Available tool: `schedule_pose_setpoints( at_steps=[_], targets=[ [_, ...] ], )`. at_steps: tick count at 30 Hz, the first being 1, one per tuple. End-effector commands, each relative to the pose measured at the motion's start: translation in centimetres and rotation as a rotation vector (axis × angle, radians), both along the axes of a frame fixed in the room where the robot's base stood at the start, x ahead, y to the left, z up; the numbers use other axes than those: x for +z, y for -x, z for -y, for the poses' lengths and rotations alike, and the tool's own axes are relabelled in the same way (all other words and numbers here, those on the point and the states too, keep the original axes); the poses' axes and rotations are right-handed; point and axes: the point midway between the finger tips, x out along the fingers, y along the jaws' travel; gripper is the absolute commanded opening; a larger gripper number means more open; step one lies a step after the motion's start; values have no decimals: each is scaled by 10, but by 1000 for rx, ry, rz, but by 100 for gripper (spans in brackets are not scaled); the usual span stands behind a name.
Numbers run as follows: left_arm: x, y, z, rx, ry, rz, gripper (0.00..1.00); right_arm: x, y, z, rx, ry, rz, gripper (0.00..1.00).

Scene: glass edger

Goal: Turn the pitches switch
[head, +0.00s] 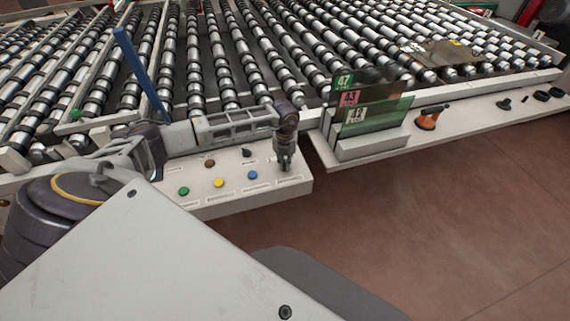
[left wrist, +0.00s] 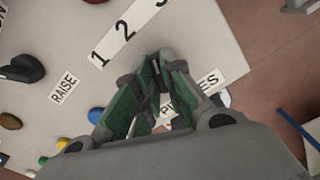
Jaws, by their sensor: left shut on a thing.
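My left gripper (head: 285,163) points down over the right end of the white control panel (head: 296,183). It is shut on the pitches switch, which its fingers hide from view. In the left wrist view the gripper's green-padded fingers (left wrist: 158,95) are close together beside the label with the letters "PI" and "ES" (left wrist: 207,84). The middle of that label is covered by a finger. The numbers 1, 2 and part of a 3 (left wrist: 128,30) are printed near the fingertips. My right gripper is in neither view.
The panel also has a black switch (head: 247,153) by the RAISE label (left wrist: 64,87), and brown, green (head: 184,191), yellow (head: 218,182) and blue (head: 252,175) buttons. Glass sheets (head: 372,112) stand in a rack to the right. Roller conveyors lie behind; open floor is in front.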

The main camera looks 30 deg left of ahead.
Motion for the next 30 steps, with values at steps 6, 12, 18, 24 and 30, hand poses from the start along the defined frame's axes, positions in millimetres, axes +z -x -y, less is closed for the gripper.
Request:
schedule_pose_setpoints(
  at_steps=[6, 12, 18, 24, 30],
  targets=[
    [-1, -1, -1, -164, -2, 4, 0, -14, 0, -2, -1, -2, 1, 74],
    [0, -2, -1, -281, -1, 5, 0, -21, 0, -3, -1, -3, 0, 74],
    [0, -1, 0, -351, 0, 4, 0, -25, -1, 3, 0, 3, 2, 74],
    [1, -1, -1, -375, 0, 4, 0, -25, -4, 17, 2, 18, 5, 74],
    [1, -1, 0, -377, 0, 4, 0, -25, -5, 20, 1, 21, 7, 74]
  ],
)
